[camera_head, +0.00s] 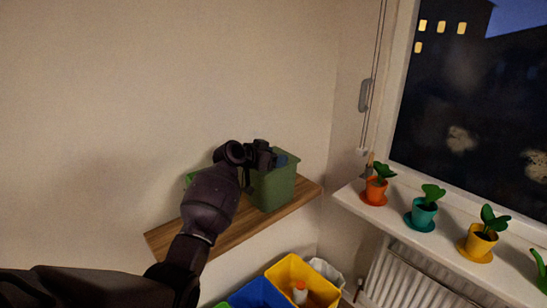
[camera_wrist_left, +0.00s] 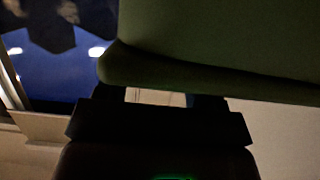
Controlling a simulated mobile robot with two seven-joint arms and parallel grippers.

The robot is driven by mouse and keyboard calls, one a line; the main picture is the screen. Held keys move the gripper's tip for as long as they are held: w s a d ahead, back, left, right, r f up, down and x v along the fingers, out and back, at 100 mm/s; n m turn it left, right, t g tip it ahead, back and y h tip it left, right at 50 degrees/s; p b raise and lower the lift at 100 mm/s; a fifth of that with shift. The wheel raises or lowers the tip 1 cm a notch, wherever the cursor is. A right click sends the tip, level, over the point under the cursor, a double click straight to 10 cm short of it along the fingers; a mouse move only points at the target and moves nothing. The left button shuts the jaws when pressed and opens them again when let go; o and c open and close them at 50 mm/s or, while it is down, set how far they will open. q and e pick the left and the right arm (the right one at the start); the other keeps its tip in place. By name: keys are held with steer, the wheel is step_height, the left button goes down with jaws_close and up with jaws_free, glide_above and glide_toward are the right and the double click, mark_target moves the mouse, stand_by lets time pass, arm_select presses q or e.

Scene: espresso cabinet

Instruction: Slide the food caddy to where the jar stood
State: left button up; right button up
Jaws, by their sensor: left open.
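The green food caddy (camera_head: 277,188) stands upright on the wooden wall shelf (camera_head: 166,238), toward its right half. My left arm reaches in from the lower left, and the left gripper (camera_head: 262,157) is at the caddy's upper left rim, partly in front of it. The gripper is open; I cannot tell whether it touches the caddy. In the left wrist view the caddy (camera_wrist_left: 225,45) is a dark green surface filling the upper right, close to the gripper (camera_wrist_left: 165,108). No jar is in view. My right gripper is not in view.
A small green thing (camera_head: 189,179) shows behind my left arm on the shelf. The shelf's right end (camera_head: 307,191) is bare. Below are a yellow bin (camera_head: 285,273) and a blue bin (camera_head: 252,292). Potted plants stand on the windowsill (camera_head: 396,220) at right.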

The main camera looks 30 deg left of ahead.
arm_select(q)
steer(key=b+v, duration=0.1)
steer(key=v, duration=1)
steer(key=shift+b, duration=0.3)
steer(key=shift+w, duration=0.1)
